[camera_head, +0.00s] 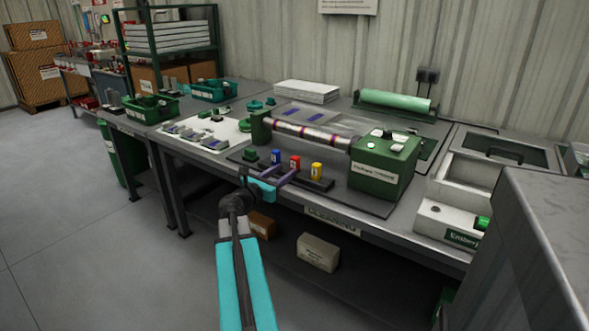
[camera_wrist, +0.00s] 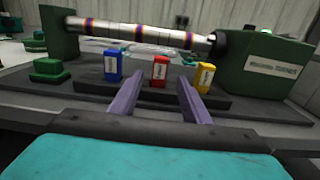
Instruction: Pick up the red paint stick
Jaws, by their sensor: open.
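The red paint stick (camera_head: 295,163) stands upright on a dark rack (camera_head: 316,184) at the front of the workbench, between a blue stick (camera_head: 276,157) and a yellow stick (camera_head: 316,171). In the wrist view the red paint stick (camera_wrist: 160,72) shows a pale label and stands just beyond the fingertips, roughly centred between them. My gripper (camera_head: 289,178) is open and empty, with its two purple fingers pointing at the rack. In the wrist view my gripper (camera_wrist: 156,83) has one finger on each side, with the red stick in the gap ahead. I cannot tell whether the fingertips touch the rack.
A banded metal roller (camera_head: 310,136) lies behind the sticks, joined to a green machine housing (camera_head: 384,165) at the right. A small green block (camera_wrist: 47,69) sits left of the blue stick. Green trays (camera_head: 152,108) stand at the back left. The floor at left is clear.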

